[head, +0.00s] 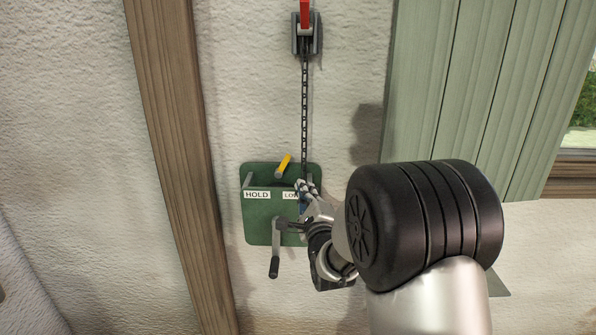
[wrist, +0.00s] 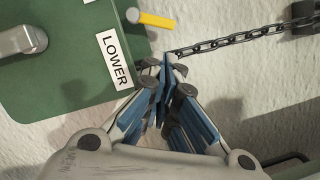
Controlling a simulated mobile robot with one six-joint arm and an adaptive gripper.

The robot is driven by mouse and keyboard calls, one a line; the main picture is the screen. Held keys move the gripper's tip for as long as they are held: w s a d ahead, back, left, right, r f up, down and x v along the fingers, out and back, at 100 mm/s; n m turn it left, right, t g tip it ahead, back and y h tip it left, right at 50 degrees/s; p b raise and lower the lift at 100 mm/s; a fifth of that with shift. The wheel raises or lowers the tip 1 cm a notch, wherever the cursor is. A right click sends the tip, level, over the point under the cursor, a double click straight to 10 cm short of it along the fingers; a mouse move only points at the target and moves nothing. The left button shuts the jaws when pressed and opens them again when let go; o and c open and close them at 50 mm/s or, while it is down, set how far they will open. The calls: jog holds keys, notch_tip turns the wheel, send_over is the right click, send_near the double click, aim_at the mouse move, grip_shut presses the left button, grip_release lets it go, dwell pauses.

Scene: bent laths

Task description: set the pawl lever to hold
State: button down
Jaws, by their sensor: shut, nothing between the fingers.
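The pawl lever (head: 284,164) has a yellow grip and a grey pivot near the top of a green plate (head: 260,222). It leans up and to the right, toward the LOWER side. The HOLD label (head: 257,195) is at the left and the LOWER label (head: 289,196) at the right, partly hidden by my gripper. In the wrist view, the yellow grip (wrist: 157,20) lies beyond the fingertips, apart from them. My gripper (head: 303,184) is shut and empty at the plate's right side, close to the chain. It also shows in the wrist view (wrist: 168,68).
A chain (head: 304,110) runs up from the plate to a wall bracket (head: 306,45) with a red piece (head: 305,14). A crank (head: 276,250) sticks out below the labels. A wooden post (head: 176,150) stands left, a green shutter (head: 460,90) right.

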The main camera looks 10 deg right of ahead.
aim_at(283, 166)
jog(key=w+r, duration=0.1)
jog(key=w, duration=0.9)
jog(key=shift+d+b, duration=0.2)
jog(key=shift+b, duration=0.2)
